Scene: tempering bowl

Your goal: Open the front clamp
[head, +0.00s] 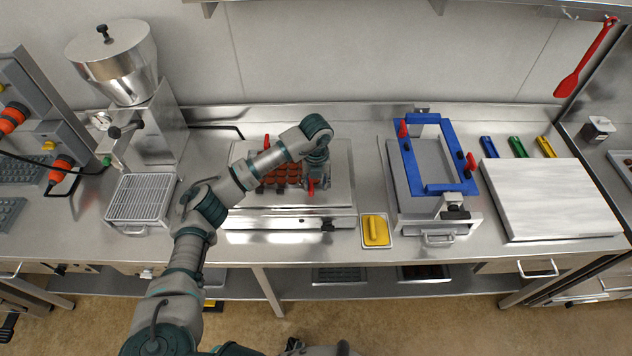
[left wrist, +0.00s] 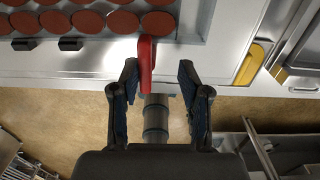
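The front clamp shows a red handle (head: 311,187) at the front edge of the tray with reddish-brown discs (head: 281,176). In the left wrist view the red handle (left wrist: 147,60) stands upright in the picture, near the tray's corner. My left gripper (head: 316,178) is above this clamp; its fingers are largely hidden in the head view. In the left wrist view the left gripper (left wrist: 157,80) is open, with one finger on each side of the handle's line and visible gaps. A second red clamp handle (head: 266,142) stands at the tray's back. My right gripper is not in view.
A yellow scraper in a small tray (head: 376,231) lies right of the clamp station. Further right are a blue frame (head: 407,165) with red clamps and a white board (head: 548,198). A metal hopper machine (head: 113,62) and a wire rack (head: 141,198) stand left.

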